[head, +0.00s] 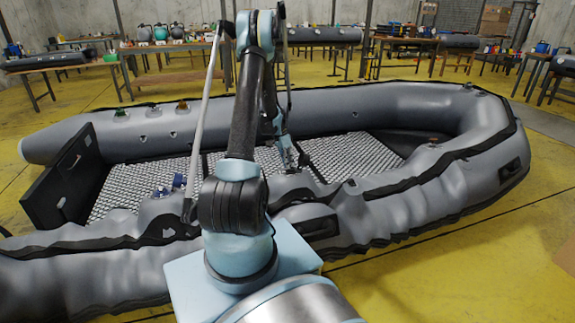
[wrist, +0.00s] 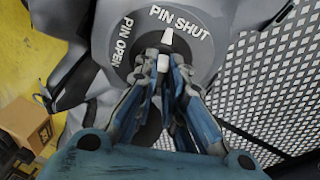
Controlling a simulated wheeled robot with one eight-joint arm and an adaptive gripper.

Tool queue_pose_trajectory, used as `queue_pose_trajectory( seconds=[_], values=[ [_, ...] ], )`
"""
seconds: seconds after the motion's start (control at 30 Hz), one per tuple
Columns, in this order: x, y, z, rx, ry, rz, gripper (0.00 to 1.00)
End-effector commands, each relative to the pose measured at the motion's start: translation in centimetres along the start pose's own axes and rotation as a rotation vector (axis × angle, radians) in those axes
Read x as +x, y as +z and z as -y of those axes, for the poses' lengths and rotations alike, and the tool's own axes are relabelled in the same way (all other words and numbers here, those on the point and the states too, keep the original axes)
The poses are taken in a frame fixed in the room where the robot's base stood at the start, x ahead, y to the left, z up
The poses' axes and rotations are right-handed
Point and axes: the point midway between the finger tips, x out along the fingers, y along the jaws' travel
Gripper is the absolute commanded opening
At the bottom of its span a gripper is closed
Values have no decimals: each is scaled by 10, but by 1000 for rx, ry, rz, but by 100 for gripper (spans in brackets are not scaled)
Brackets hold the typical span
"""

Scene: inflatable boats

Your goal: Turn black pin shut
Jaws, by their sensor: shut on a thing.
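A round grey valve face (wrist: 205,70) with white words "PIN SHUT" and "PIN OPEN" shows in the wrist view. The black pin (wrist: 150,43) is at its middle, mostly hidden by my fingers. A white mark (wrist: 167,37) on it points up, near the words "PIN SHUT" and away from "PIN OPEN" on the left. My gripper (wrist: 163,70) is shut on the pin, with a small pale piece showing between the fingertips. In the head view my gripper (head: 291,156) reaches down at the near tube of the grey inflatable boat (head: 410,185); the pin cannot be made out there.
The boat's checkered floor (head: 355,155) lies beyond the near tube. Blue items (head: 178,182) sit at the boat's near left inside. Workbenches (head: 405,47) stand along the back. A cardboard box (wrist: 28,125) shows at the wrist view's left edge. Yellow floor around the boat is open.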

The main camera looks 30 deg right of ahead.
Motion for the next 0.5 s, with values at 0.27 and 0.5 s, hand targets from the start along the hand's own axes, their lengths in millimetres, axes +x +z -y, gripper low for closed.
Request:
queue_pose_trajectory(
  seconds=[0.27,0.5],
  values=[
    [0,3,3,146,29,3,0],
    [0,2,4,206,39,3,0]
  ],
)
